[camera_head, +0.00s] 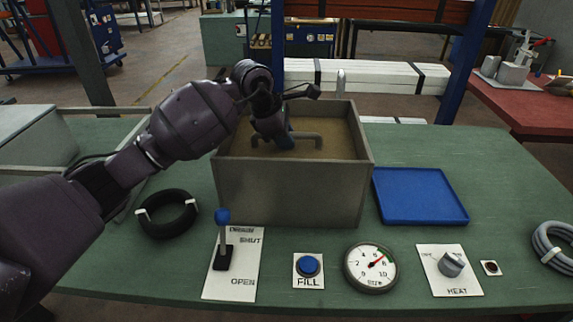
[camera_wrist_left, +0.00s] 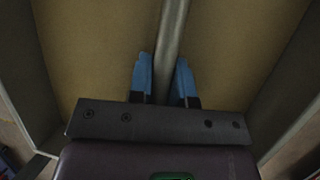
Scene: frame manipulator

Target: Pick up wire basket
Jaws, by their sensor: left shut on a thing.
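My left gripper (camera_head: 286,140) reaches down into a grey open tank (camera_head: 292,193) in the middle of the green table. A grey bar handle (camera_head: 309,136) stands above the brown surface inside the tank. In the left wrist view the blue fingertips (camera_wrist_left: 160,82) are shut on this handle (camera_wrist_left: 172,35), one on each side. Only the handle of the wire basket shows; its wire body is hidden under the brown surface. My right gripper is not in view.
A blue tray (camera_head: 420,196) lies right of the tank. A black cable coil (camera_head: 167,214) lies left. Along the front are a blue-knobbed lever (camera_head: 223,238), a fill button (camera_head: 308,265), a gauge (camera_head: 371,267) and a heat knob (camera_head: 451,264). The tank walls surround the gripper.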

